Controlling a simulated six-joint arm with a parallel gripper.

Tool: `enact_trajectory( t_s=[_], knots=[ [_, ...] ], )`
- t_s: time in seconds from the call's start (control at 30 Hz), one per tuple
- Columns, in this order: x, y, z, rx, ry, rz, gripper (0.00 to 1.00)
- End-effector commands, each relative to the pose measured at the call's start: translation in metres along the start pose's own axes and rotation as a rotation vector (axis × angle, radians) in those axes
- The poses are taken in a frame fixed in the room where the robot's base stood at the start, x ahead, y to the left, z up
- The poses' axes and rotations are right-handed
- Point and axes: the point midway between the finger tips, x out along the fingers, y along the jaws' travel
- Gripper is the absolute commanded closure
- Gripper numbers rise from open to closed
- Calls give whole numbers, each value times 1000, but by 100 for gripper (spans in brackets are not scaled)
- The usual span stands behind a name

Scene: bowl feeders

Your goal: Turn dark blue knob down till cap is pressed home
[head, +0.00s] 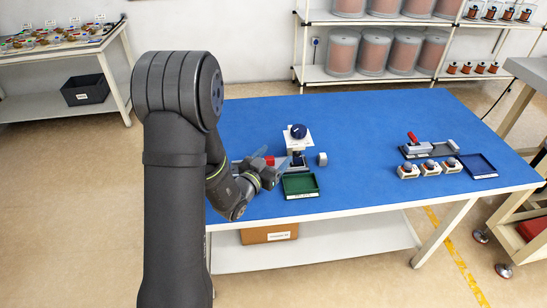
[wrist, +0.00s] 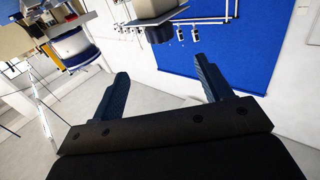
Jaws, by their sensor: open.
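The dark blue knob (head: 298,131) sits on top of a small white press (head: 297,143) on the blue table, in the head view. My gripper (head: 265,164) is just in front and to the left of the press, lower than the knob and apart from it. In the wrist view its two fingers (wrist: 160,80) are spread, with nothing between them. I cannot make out the cap under the press. In the wrist view, a white round part with a dark blue band (wrist: 78,50) shows at upper left; I cannot tell what it is.
A green tray (head: 300,194) lies near the front table edge, below the press. A grey round part (head: 322,159) stands right of the press. A red part (head: 270,160) is close to my fingers. A dark blue tray (head: 477,166) and several small units are at the right. The table's middle (head: 365,150) is clear.

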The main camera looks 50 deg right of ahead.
Motion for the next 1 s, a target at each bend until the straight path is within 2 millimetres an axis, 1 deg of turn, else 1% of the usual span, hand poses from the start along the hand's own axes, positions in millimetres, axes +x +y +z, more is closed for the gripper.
enact_trajectory(
  t_s=[0.1, 0.2, 0.33, 0.47, 0.57, 0.67, 1.0],
  knots=[
    [0, 1, 0, 0, 0, -1, 29],
    [1, 7, 0, -1, -1, -26, 29],
    [1, 10, 1, -1, -2, -56, 29],
    [10, 9, 1, 0, -1, -58, 29],
    [25, 8, 1, 1, 0, -56, 29],
    [45, 7, 1, 1, -1, -56, 29],
    [120, 3, 1, 0, 0, -56, 29]
  ],
)
